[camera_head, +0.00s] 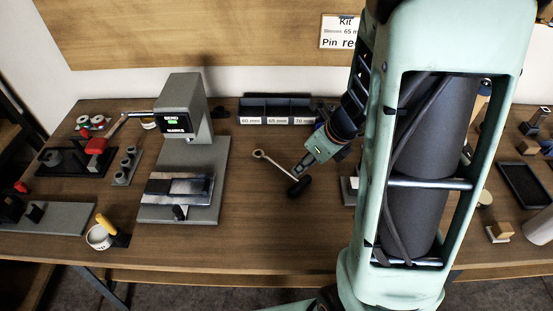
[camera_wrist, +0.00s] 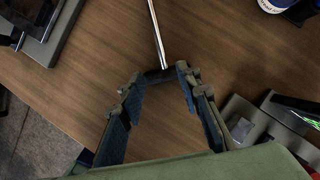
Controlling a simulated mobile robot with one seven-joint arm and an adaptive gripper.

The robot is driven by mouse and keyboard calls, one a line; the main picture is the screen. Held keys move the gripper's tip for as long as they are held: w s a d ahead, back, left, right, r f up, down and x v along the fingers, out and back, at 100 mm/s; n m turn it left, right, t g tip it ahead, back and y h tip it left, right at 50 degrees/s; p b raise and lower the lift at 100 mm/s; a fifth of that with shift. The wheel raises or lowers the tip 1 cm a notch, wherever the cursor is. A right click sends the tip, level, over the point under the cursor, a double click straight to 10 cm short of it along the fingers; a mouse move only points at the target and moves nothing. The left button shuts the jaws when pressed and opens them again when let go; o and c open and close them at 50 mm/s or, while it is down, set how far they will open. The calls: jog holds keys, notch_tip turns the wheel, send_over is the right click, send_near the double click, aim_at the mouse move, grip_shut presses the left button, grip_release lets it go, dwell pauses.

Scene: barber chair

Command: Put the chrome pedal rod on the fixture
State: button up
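The chrome pedal rod (camera_head: 275,165) is at mid-table, with a ring at its far left end and a black pedal (camera_head: 299,187) at its near end. My gripper (camera_head: 300,171) points down at the pedal end. In the wrist view the rod (camera_wrist: 157,34) runs up from the dark pedal, which shows between my fingertips (camera_wrist: 160,78). The fingers are apart, with table visible between them; contact with the pedal cannot be made out. The grey bending machine (camera_head: 185,110), with a green-lit display, stands on a grey base to the left. Which piece is the fixture is not clear.
A three-slot bin (camera_head: 275,121) marked 60, 65 and 70 mm stands behind. A white cup (camera_head: 99,238) and grey plate (camera_head: 50,219) are at the left. A black tray (camera_head: 524,184) is at the right.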

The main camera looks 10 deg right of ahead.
jog(key=b, duration=0.3)
send_over(293, 177)
jog(key=s+d, duration=0.2)
jog(key=f, duration=0.4)
jog(key=shift+a+f, duration=0.25)
jog(key=b+x, duration=0.2)
jog(key=x, duration=0.3)
jog(key=shift+w+a+f, duration=0.1)
jog(key=shift+w+f, duration=0.05)
jog(key=shift+f, duration=0.15)
grip_shut()
